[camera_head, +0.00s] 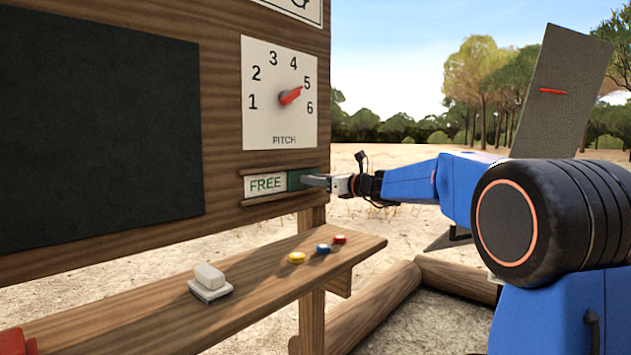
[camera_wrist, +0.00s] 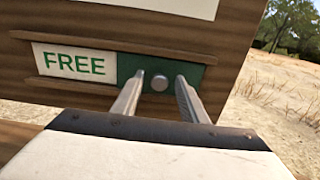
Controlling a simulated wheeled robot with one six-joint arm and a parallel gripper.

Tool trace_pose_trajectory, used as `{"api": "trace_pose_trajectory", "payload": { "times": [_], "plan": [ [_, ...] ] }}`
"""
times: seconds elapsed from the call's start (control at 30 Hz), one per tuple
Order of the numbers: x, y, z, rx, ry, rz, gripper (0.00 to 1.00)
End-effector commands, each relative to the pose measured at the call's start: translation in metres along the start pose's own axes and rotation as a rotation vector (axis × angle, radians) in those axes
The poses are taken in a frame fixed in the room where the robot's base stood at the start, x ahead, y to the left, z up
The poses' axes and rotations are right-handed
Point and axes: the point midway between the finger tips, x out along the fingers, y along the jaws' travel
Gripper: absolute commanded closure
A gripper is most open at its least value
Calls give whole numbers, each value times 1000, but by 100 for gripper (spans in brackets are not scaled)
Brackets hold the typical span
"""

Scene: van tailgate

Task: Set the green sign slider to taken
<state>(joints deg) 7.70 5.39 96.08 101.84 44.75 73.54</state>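The green sign slider (camera_head: 293,180) sits at the right end of its wooden rails on the board, with the white FREE panel (camera_head: 265,184) uncovered to its left. In the wrist view the green slider (camera_wrist: 128,65) carries a round grey knob (camera_wrist: 160,82), and FREE (camera_wrist: 73,63) reads clearly beside it. My gripper (camera_head: 316,181) is at the slider from the right. In the wrist view my gripper (camera_wrist: 159,79) is open, one finger on each side of the knob, with a visible gap to both. Whether the fingertips touch the slider face cannot be told.
A pitch dial (camera_head: 282,95) with a red pointer is above the slider, and a black panel (camera_head: 95,125) is to the left. The shelf (camera_head: 150,315) below holds a white eraser-like block (camera_head: 210,281) and yellow, blue and red round pieces (camera_head: 297,257).

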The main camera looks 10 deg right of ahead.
Motion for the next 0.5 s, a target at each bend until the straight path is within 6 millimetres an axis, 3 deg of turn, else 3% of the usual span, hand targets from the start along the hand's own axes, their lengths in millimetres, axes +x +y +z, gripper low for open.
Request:
{"api": "trace_pose_trajectory", "payload": {
  "times": [0.13,0.3,0.5],
  "plan": [
    [0,0,0,0,0,0,61],
    [0,0,0,0,0,0,100],
    [0,2,0,0,0,1,100]
  ]
}}
